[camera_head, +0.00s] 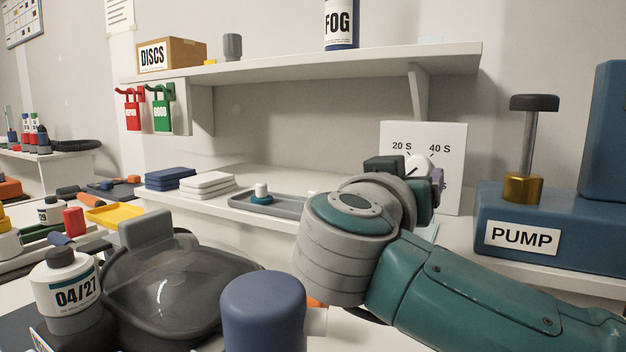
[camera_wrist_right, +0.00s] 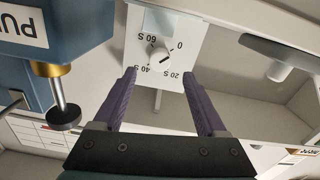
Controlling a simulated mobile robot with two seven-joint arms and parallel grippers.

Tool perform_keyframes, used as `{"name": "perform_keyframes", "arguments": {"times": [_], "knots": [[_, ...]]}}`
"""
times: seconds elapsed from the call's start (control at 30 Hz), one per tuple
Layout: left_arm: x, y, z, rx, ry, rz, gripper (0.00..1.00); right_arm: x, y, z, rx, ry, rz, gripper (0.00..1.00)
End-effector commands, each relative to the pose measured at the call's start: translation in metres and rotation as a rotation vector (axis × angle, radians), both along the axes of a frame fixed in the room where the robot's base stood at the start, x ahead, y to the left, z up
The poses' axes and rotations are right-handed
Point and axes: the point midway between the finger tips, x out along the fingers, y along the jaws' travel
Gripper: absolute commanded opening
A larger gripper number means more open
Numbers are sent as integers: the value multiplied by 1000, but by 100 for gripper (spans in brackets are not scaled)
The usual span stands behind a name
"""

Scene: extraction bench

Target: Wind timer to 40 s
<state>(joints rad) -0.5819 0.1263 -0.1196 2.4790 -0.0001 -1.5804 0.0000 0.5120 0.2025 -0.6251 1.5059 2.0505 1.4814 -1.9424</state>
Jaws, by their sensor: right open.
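The timer is a white panel (camera_head: 450,140) on the back bench, marked 20 S and 40 S in the head view. It shows upside down in the right wrist view (camera_wrist_right: 190,28), with marks 0, 20 S, 40 S and 60 S around a round white knob (camera_wrist_right: 160,55). The knob (camera_head: 418,166) is partly hidden by my right gripper in the head view. I cannot tell its setting exactly. My right gripper (camera_wrist_right: 159,76) is open and empty, its purple fingers pointing at the panel with the knob between their lines. No finger visibly touches the knob. My left gripper is not in view.
A blue pump box (camera_head: 600,225) with a black-topped post (camera_head: 530,140) stands right of the timer. A shelf (camera_head: 300,67) overhangs the back bench. A grey tray (camera_head: 280,206) lies left of my right arm. A bottle marked 04/27 (camera_head: 72,290) stands front left.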

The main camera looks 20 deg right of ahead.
Motion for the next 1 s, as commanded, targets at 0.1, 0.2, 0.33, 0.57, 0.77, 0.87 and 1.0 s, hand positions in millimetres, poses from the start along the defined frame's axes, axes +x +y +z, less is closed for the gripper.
{"name": "perform_keyframes", "arguments": {"times": [0.1,0.2,0.33,0.57,0.77,0.87,1.0], "knots": [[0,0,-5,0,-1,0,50,14,-17,0,-3,-1,-2,74],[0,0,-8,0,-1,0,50,24,-29,0,-3,-2,-3,74],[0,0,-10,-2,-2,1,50,32,-38,0,-2,-2,-1,74],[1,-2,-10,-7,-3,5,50,36,-42,0,1,-1,2,74],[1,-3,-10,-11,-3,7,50,36,-42,0,1,-1,1,63],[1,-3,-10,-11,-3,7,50,36,-42,0,1,-1,1,52],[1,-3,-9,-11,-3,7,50,36,-42,0,1,-1,1,36]]}}
